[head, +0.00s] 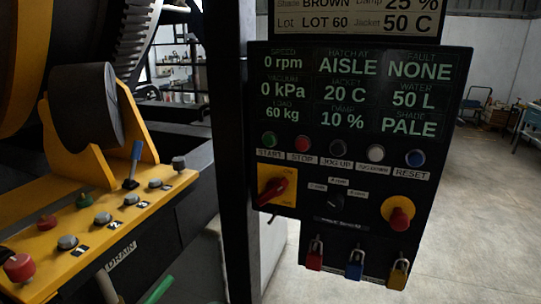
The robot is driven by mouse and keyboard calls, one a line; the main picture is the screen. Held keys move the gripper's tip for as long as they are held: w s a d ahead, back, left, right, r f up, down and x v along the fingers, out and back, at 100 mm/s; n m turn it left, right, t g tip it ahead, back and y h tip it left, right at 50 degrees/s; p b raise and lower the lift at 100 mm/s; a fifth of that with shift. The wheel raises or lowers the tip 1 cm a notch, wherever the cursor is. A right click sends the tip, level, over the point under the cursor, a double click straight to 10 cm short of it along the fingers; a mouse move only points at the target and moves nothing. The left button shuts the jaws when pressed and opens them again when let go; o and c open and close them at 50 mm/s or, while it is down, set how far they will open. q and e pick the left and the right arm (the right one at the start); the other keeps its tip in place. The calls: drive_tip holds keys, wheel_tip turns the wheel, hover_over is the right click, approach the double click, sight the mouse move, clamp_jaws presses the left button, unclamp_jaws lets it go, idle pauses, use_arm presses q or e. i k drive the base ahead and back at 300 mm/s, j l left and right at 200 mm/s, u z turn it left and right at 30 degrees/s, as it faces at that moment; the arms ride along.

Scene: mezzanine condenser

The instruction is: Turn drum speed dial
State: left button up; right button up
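A dark control panel (457,110) hangs in the right half of the head view. A small black dial (336,201) sits on its lower part, between a red rotary switch (272,190) on a yellow plate and a red emergency knob (400,218) on a yellow ring. Small white labels surround the dial, and a label strip lies below it; both are too small to read surely. The dial's pointer direction cannot be told. The display above reads SPEED 0 rpm. Neither of my grippers is in view.
A button row (338,148) runs above the dial. Red, blue and yellow padlocks (355,265) hang below. A black post (235,150) stands left of the panel. Further left is a yellow console (105,225) with knobs and a blue-handled lever (135,160). Open floor lies at right.

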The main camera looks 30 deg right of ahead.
sight(336, 202)
drive_tip(key=z, duration=1.55)
